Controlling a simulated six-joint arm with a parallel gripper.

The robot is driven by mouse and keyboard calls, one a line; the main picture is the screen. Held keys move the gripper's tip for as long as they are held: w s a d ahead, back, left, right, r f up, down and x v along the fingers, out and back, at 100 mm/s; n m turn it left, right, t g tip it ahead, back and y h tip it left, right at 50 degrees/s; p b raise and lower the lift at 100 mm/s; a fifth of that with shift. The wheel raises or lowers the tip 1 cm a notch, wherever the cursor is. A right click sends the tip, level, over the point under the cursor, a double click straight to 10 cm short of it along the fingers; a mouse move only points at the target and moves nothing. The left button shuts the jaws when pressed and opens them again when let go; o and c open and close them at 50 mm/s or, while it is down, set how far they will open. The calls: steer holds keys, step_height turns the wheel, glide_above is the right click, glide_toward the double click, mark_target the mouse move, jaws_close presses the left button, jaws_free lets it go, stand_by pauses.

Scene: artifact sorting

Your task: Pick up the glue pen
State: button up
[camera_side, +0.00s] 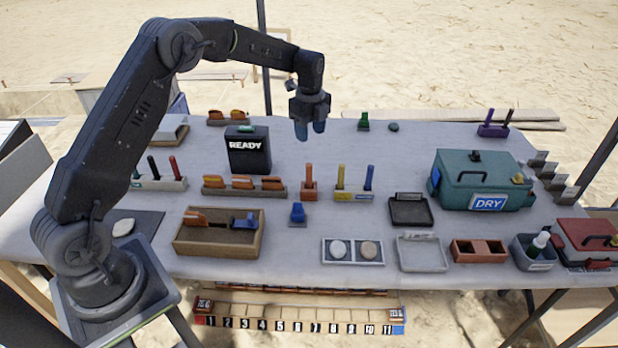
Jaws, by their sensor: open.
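A small dark green bottle with a white top (539,241) leans in a grey bin (540,266) at the front right of the table. It looks most like the glue pen, but no label is readable. Several coloured sticks stand in holders elsewhere. My gripper (310,132) points down above the back middle of the table, far to the left of the bottle. Its blue fingers are apart, with nothing between them.
A teal DRY box (481,181) stands behind the bin, and a red case (587,244) is close on its right. A black READY box (248,152) stands left of my gripper.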

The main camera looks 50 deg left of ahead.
glide_above(309, 182)
steer(key=w+a, duration=0.1)
step_height(309, 182, down, 9)
steer(key=shift+w+r, duration=0.15)
steer(key=shift+r, duration=0.05)
steer(key=shift+s+d+f, duration=0.1)
steer(key=shift+s+f, duration=0.1)
steer(key=shift+f, duration=1.15)
steer(key=shift+s+d+f, duration=0.1)
steer(key=shift+s+f, duration=0.05)
steer(key=shift+f, duration=1.15)
steer(key=shift+c, duration=0.2)
jaws_close()
